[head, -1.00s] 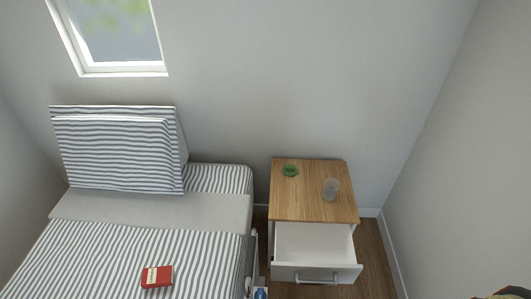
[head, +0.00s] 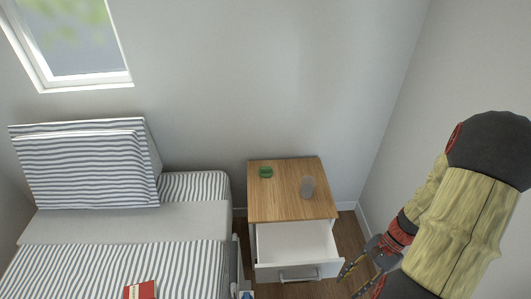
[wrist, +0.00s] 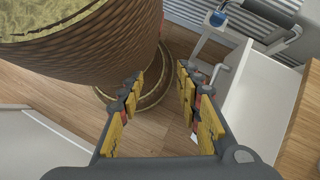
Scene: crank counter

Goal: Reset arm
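My gripper (head: 362,274) is at the lower right of the head view, to the right of the nightstand's open drawer (head: 290,240). In the wrist view my gripper (wrist: 160,105) has its two yellow-padded fingers apart with nothing between them, and wood floor shows through the gap. The white drawer is pulled out and looks empty inside. The drawer also shows at the right of the wrist view (wrist: 252,105). My gripper looks apart from it.
The wooden nightstand top (head: 285,205) carries a green item (head: 266,172) and a clear glass (head: 307,188). A striped bed with a red book (head: 141,290) lies left. A blue cup (wrist: 217,18) shows in the wrist view. A wall (head: 440,70) stands at the right.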

